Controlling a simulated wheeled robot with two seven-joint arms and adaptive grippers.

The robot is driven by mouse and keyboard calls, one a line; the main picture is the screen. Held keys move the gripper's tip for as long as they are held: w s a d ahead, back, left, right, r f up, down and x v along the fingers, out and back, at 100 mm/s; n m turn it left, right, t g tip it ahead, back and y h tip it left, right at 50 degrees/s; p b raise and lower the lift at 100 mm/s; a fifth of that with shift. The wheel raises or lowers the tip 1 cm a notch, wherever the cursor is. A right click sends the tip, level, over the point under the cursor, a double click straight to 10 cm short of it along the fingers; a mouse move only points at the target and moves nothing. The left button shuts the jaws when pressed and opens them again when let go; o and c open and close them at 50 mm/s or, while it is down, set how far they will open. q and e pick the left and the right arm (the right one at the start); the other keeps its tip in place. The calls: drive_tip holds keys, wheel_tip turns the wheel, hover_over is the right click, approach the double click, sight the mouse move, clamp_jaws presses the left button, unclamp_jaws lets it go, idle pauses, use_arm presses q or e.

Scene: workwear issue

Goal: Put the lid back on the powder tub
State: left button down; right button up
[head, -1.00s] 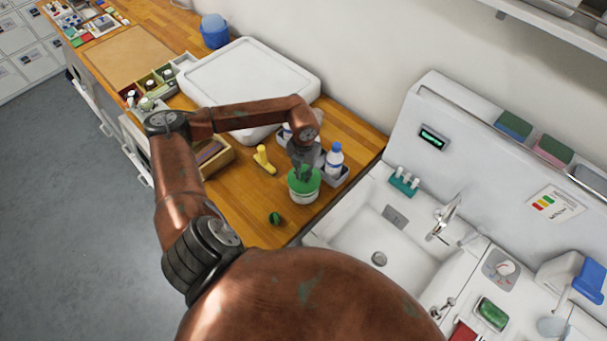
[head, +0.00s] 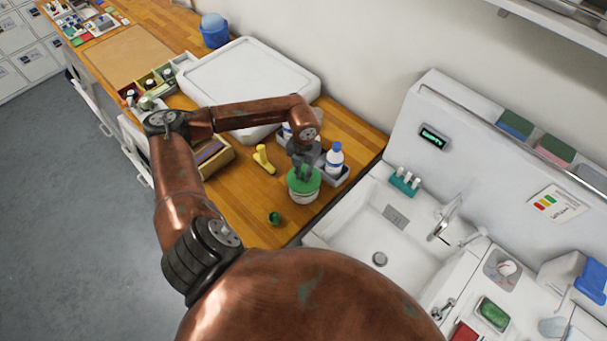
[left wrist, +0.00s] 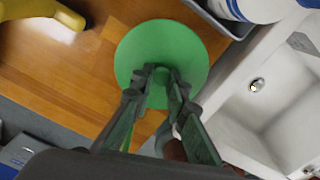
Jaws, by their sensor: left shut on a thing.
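The white powder tub (head: 302,196) stands on the wooden counter near the sink. Its green lid (head: 304,180) is over the tub's top, and I see no clear gap between them. In the left wrist view the lid (left wrist: 160,52) is a flat green disc with a small knob in the middle. My left gripper (head: 302,172) points down at the lid from above and is shut on its knob; it also shows in the left wrist view (left wrist: 160,82). The lid hides the tub in the left wrist view. My right gripper is not in view.
A small green object (head: 274,218) lies in front of the tub. A yellow object (head: 263,159) is to its left. A grey caddy (head: 338,178) with a white, blue-capped bottle (head: 334,158) stands close behind it. The sink (head: 372,238) is to the right.

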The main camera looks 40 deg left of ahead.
use_arm(q)
drive_tip(key=c, duration=1.8)
unclamp_jaws()
drive_tip(key=shift+o, duration=0.4)
drive_tip(key=o, duration=0.4)
drive_tip(key=shift+r, duration=0.15)
drive_tip(key=shift+r+p, duration=1.6)
drive_tip(key=shift+r, duration=1.8)
drive_tip(key=shift+c, duration=0.3)
clamp_jaws()
